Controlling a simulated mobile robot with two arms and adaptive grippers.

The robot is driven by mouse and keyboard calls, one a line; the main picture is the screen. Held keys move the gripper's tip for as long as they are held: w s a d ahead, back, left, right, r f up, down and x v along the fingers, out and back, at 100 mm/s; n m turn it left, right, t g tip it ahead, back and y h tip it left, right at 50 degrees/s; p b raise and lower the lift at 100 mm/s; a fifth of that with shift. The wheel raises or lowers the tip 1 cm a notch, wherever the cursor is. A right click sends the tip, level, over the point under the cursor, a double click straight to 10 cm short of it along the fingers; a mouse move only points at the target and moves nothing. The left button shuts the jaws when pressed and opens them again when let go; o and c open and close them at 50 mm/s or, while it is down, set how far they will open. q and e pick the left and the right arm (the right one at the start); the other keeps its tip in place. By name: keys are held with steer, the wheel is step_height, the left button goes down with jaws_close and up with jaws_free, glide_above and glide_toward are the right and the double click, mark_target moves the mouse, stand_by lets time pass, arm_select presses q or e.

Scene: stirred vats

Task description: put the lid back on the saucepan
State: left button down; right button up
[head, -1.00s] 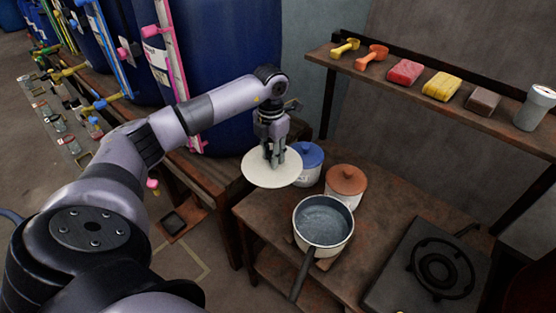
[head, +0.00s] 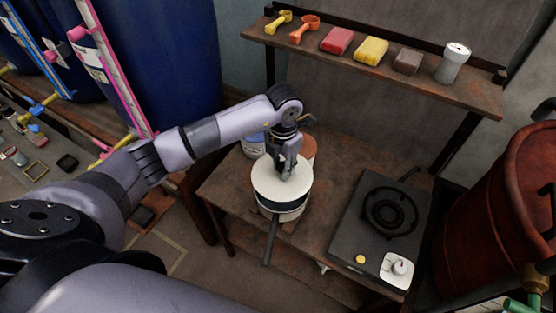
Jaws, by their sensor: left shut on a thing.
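My left gripper (head: 287,174) is shut on the pale round lid (head: 268,187) from above, at its middle. The lid is over the saucepan (head: 284,217) and covers most of its opening. A dark crescent shows between the lid's front edge and the pan's near rim, so the lid does not look seated there; whether it touches the pan elsewhere I cannot tell. The pan stands on the wooden table with its dark handle (head: 270,243) pointing to the front. My right gripper is not in view.
A blue-lidded jar (head: 253,146) and a terracotta-lidded jar (head: 309,150) stand behind the pan, partly hidden. A dark burner (head: 388,208) is to the right, with a small white item (head: 397,268) at its front. A shelf (head: 375,82) with sponges runs above. A red barrel (head: 505,215) stands far right.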

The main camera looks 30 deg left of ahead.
arm_select(q)
steer(key=shift+f+b, duration=1.8)
steer(key=shift+f, duration=0.95)
steer(key=shift+f+b, duration=0.15)
steer(key=shift+b, duration=0.35)
stand_by(0.3)
steer(key=c, duration=1.2)
jaws_free()
steer(key=shift+o, duration=0.2)
steer(key=o, duration=0.4)
steer(key=shift+o, duration=0.2)
